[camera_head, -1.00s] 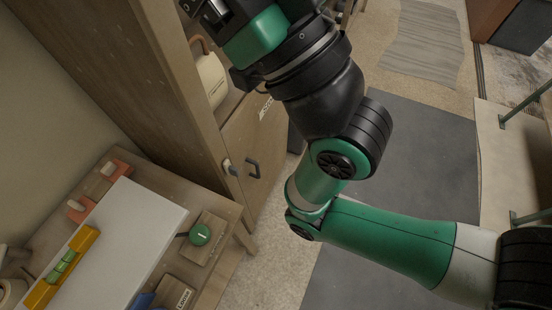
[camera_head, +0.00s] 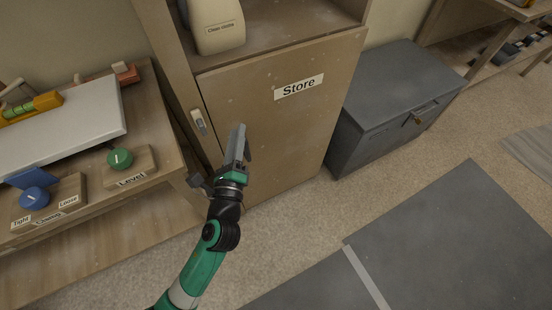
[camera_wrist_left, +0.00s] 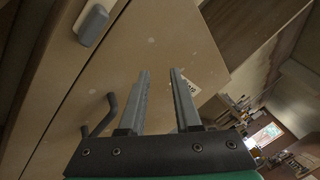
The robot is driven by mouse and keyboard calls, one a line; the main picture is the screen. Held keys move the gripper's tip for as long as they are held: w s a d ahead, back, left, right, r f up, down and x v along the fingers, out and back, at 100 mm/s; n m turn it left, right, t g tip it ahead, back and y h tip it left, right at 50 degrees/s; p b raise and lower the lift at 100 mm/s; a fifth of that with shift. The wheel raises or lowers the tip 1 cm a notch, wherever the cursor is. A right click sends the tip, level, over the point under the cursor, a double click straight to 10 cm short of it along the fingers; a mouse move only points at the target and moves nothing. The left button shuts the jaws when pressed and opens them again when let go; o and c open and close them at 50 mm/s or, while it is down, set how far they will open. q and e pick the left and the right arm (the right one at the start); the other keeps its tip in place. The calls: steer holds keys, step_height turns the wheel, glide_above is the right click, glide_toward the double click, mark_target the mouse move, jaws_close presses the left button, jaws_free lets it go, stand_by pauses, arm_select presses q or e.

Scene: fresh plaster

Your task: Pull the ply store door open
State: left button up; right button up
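The ply store door (camera_head: 300,125) is a light brown panel with a "Store" label (camera_head: 298,87). It looks closed in its cabinet. My left gripper (camera_head: 240,140) is in front of the door's left, lower part and hides the handle in the head view. In the left wrist view the dark bar handle (camera_wrist_left: 99,116) stands out from the door, left of my left gripper (camera_wrist_left: 160,72). The two fingers are apart with nothing between them, and the handle is outside them. A pale grey catch (camera_head: 199,122) is on the frame beside the door's left edge. My right gripper is not in view.
A bench with a white board (camera_head: 70,125), a green "Level" knob (camera_head: 120,158) and a blue knob (camera_head: 34,197) stands left. A grey chest (camera_head: 385,100) stands close to the door's right. A pale container (camera_head: 215,25) sits on the shelf above. Floor in front is open.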

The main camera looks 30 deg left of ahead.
mark_target(246, 150)
arm_select(q)
steer(key=s+d+f+m+h+b, duration=0.1)
steer(key=s+f+m, duration=0.1)
steer(key=f+m, duration=0.45)
steer(key=s+d+f+m+b, duration=0.1)
steer(key=s+f+m+b, duration=0.15)
steer(key=f, duration=0.65)
steer(key=shift+m+g, duration=0.4)
steer(key=shift+m, duration=0.1)
steer(key=b+x, duration=0.1)
steer(key=x, duration=1.1)
steer(key=shift+s, duration=0.1)
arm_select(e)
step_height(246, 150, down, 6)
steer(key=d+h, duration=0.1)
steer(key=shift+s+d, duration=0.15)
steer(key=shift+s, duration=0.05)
arm_select(q)
steer(key=shift+c, duration=0.2)
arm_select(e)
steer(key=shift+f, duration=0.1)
arm_select(q)
jaws_close()
